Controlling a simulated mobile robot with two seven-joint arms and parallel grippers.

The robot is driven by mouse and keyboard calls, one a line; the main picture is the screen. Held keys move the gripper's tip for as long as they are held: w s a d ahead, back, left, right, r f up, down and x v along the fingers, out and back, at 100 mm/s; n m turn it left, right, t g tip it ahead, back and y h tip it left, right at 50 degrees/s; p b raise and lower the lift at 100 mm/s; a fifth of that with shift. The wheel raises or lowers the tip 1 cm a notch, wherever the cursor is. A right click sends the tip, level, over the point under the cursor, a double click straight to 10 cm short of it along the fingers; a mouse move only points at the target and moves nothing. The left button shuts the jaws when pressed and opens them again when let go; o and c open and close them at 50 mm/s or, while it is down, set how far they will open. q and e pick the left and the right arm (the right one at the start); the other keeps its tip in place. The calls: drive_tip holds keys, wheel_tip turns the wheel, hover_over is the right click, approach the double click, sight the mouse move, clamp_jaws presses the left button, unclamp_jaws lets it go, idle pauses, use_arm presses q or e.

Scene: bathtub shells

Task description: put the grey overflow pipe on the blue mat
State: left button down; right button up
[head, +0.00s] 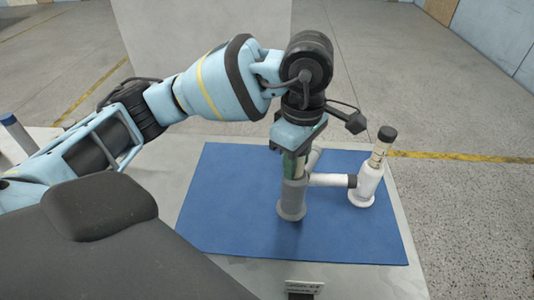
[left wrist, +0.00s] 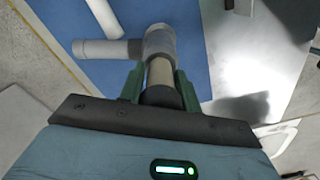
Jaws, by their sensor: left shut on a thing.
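The grey overflow pipe (head: 292,201) is upright over the blue mat (head: 235,225), near its middle. Its flared lower end is at or very close to the mat; I cannot tell if it touches. My left gripper (head: 294,164) points down and is shut on the pipe's upper part. In the left wrist view the green fingers (left wrist: 160,88) are on both sides of the beige neck with a dark end, and the grey body (left wrist: 160,42) with its side branch lies beyond, over the mat (left wrist: 192,62). My right gripper is not in view.
A white pipe (head: 367,186) with a beige neck and black cap stands on the mat to the right. A white side tube (head: 328,180) lies between it and the grey pipe, very close to the latter. The mat's left and front parts are clear.

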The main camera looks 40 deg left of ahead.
use_arm(q)
drive_tip(key=w+a+f, duration=0.1)
drive_tip(key=a+f, duration=0.1)
drive_tip(key=a, duration=0.3)
drive_tip(key=w+a+f+p, duration=0.1)
drive_tip(key=a+f, duration=0.1)
drive_tip(key=a, duration=0.3)
drive_tip(key=shift+w+a+f, duration=0.2)
drive_tip(key=shift+w+f, duration=0.05)
drive_tip(key=shift+w, duration=0.1)
drive_tip(key=c, duration=1)
unclamp_jaws()
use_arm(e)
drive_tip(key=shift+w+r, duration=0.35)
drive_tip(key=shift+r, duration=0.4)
use_arm(q)
wheel_tip(320, 180, up, 12)
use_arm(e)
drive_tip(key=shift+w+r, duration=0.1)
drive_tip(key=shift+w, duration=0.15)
